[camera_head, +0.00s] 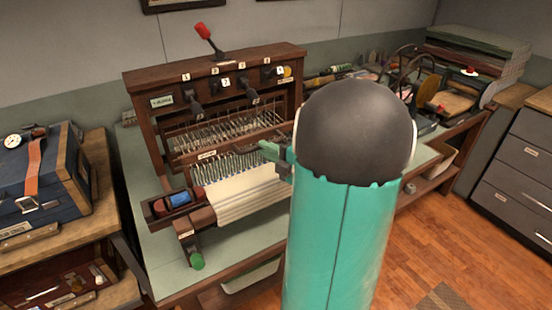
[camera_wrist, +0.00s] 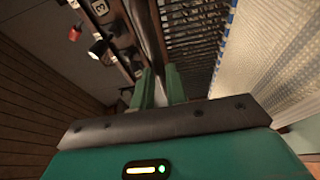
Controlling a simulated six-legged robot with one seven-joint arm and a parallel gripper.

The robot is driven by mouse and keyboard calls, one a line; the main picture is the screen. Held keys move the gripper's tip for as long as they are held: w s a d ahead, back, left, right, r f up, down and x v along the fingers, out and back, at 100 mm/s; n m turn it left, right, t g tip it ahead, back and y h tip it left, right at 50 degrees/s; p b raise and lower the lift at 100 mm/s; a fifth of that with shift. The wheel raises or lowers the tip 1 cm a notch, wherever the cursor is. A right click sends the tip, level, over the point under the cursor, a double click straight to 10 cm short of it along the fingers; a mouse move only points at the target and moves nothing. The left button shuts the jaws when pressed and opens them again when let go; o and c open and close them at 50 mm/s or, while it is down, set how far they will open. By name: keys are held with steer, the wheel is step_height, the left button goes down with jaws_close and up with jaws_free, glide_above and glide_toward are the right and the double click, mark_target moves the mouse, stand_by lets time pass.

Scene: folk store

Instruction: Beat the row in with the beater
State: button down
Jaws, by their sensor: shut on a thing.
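A wooden table loom (camera_head: 215,60) stands on a pale green bench top. Its beater (camera_head: 224,143) is a horizontal wooden bar with a small label, in front of the upright heddle wires. White woven cloth (camera_head: 240,184) lies in front of the beater; it also shows in the wrist view (camera_wrist: 262,55). My gripper (camera_head: 272,150) is at the right part of the beater, partly hidden by my arm. In the wrist view my gripper's green fingers (camera_wrist: 160,87) are shut on the beater's bar (camera_wrist: 148,35), which runs between them. The reed's wires (camera_wrist: 195,40) are beside the bar.
A red-knobbed lever (camera_head: 208,38) tops the loom, with several black levers (camera_head: 195,105) on its front. A shuttle with blue and red thread (camera_head: 174,201) lies at the left front. A blue case (camera_head: 40,180) stands left. Clutter crowds the bench's right end.

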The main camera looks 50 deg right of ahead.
mark_target(271, 141)
steer(key=w+d, duration=0.3)
steer(key=w, duration=0.7)
steer(key=shift+w+d, duration=0.15)
steer(key=shift+w, duration=0.1)
steer(key=c, duration=1)
jaws_free()
steer(key=shift+s+d, duration=0.2)
steer(key=shift+s, duration=3.8)
steer(key=shift+w+r, duration=0.1)
